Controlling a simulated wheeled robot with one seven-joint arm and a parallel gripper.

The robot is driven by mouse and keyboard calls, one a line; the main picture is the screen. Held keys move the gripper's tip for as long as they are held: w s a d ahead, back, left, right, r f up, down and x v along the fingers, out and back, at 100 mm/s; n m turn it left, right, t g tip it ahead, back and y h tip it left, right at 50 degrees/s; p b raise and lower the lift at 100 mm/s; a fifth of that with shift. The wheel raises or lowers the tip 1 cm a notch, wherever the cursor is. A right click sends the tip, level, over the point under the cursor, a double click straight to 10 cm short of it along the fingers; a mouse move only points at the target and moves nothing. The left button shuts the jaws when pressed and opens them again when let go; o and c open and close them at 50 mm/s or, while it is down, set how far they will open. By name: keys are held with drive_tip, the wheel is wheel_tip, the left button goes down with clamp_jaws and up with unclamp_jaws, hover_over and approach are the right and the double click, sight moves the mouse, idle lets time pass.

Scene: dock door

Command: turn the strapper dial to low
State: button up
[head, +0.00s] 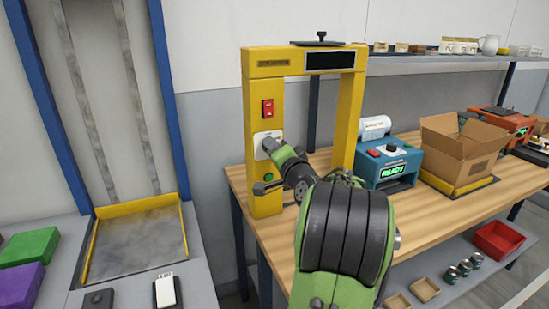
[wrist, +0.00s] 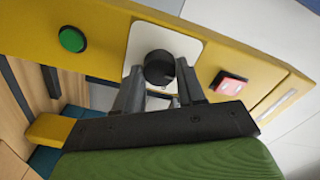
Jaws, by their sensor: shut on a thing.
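The strapper is a yellow arch-shaped frame (head: 262,185) standing at the left end of the wooden bench. Its dial (wrist: 159,68) is a round black knob on a white plate (wrist: 192,47) on the left post. My gripper (wrist: 160,78) is shut on the dial, one finger at each side of it. In the head view my gripper (head: 270,145) reaches the post from the right and hides the dial and part of the white plate (head: 261,137). I cannot read any marks on the plate or tell where the dial points.
A red switch (head: 268,108) is above the dial and a green button (head: 269,178) below it, both close to my gripper. A blue machine (head: 396,165) with a lit READY display and an open cardboard box (head: 455,148) stand to the right on the bench.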

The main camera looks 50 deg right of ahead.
idle(0.4)
drive_tip(key=o, duration=1)
drive_tip(key=shift+o, duration=0.2)
drive_tip(key=b+v, duration=0.1)
drive_tip(key=v, duration=1.4)
drive_tip(key=shift+s+a+b, duration=0.2)
drive_tip(key=shift+s+b, duration=0.1)
drive_tip(key=shift+b, duration=0.1)
drive_tip(key=shift+f, duration=0.1)
